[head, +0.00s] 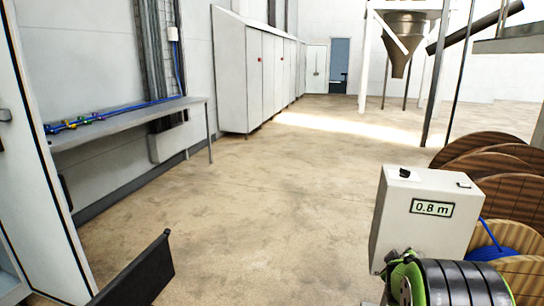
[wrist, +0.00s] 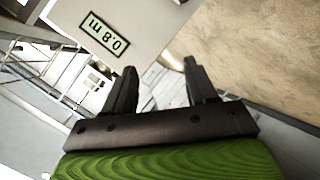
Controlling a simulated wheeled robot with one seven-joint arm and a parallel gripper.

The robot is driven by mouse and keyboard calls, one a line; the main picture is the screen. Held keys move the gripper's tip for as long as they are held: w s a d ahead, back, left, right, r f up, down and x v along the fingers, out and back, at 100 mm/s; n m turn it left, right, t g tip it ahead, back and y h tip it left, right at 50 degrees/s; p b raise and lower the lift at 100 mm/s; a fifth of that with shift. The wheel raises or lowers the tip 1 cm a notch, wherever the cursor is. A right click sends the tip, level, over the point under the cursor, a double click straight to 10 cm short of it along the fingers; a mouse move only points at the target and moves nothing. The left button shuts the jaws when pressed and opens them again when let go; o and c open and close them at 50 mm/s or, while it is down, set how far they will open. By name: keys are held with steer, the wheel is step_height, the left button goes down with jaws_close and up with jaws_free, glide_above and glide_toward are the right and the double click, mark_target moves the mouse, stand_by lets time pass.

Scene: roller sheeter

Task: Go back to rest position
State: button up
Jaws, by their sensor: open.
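My gripper (wrist: 160,82) is in the wrist view, with its two dark fingers apart and nothing between them. A white box with a display reading 0.8 m (wrist: 105,45) is behind the fingers, at the upper left of that view. In the head view the same white box (head: 395,215) stands at the lower right. My gripper's fingers cannot be made out in the head view. A green and black ribbed part (head: 455,285) shows at the bottom right there, in front of the box.
Wooden reels (head: 500,190) stand at the right, one with blue hose (head: 492,253). A grey wall shelf (head: 130,122) with blue hose is at the left. White cabinets (head: 255,75) and a steel hopper (head: 404,35) are farther back. The middle floor (head: 240,215) is clear.

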steer(key=s+a+r+m+g+y, duration=0.2)
steer(key=s+a+r+m+y, duration=0.35)
steer(key=s+a, duration=0.7)
steer(key=s+a+r+g+p, duration=0.1)
steer(key=s+a+g, duration=0.15)
steer(key=s, duration=0.85)
steer(key=s+a+g, duration=0.1)
steer(key=s+a, duration=0.3)
steer(key=s, duration=0.8)
step_height(320, 180, up, 17)
steer(key=p, duration=1.6)
steer(key=shift+w+p, duration=0.3)
steer(key=shift+d+y, duration=0.1)
steer(key=shift+y, duration=0.15)
steer(key=shift+c, duration=0.3)
